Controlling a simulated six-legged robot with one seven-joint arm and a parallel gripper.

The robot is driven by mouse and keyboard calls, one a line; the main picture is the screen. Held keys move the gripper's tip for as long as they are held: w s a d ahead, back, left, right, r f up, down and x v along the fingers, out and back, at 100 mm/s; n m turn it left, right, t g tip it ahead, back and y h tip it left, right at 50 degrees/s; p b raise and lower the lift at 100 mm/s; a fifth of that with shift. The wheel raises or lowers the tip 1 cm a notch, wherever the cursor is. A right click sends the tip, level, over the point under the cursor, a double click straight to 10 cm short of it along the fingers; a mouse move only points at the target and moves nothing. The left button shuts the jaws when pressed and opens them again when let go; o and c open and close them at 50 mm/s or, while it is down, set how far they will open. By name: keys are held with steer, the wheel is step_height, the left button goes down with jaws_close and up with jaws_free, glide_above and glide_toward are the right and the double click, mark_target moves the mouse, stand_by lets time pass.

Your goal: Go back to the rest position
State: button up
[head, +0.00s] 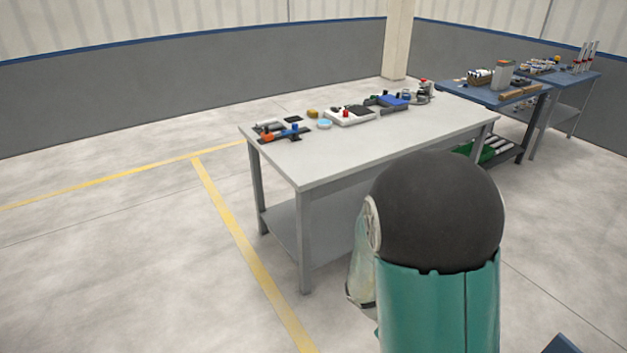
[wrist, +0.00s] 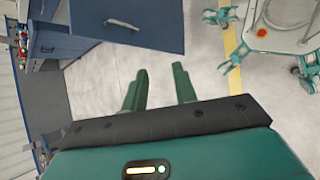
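My gripper (wrist: 160,82) shows in the wrist view with two green fingers standing apart. Only bare concrete floor shows between them, and they hold nothing. The head view shows part of my teal arm with its dark round joint at the lower right, but not my gripper. A grey table (head: 345,157) stands in the middle of the head view. A blue and orange piece (head: 285,133) lies near its left end.
More small items, including a blue bin (head: 388,101), line the table's far side. Blue workbenches (head: 480,95) stand at the back right. In the wrist view, a blue drawer cabinet (wrist: 150,30) is at the top and a wheeled frame (wrist: 285,42) at the upper right. Floor at left is clear.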

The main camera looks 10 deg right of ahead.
steer(key=a+r+m+t+y, duration=0.1)
steer(key=a+r+t+y, duration=0.2)
steer(key=a+r+t, duration=0.2)
steer(key=a+r+m+t+y, duration=0.1)
steer(key=a+r+t+y, duration=0.3)
steer(key=a+r, duration=0.7)
step_height(320, 180, up, 8)
steer(key=shift+s+r+m+t+y, duration=0.25)
steer(key=shift+s+m+t+y, duration=0.1)
steer(key=shift+t, duration=0.45)
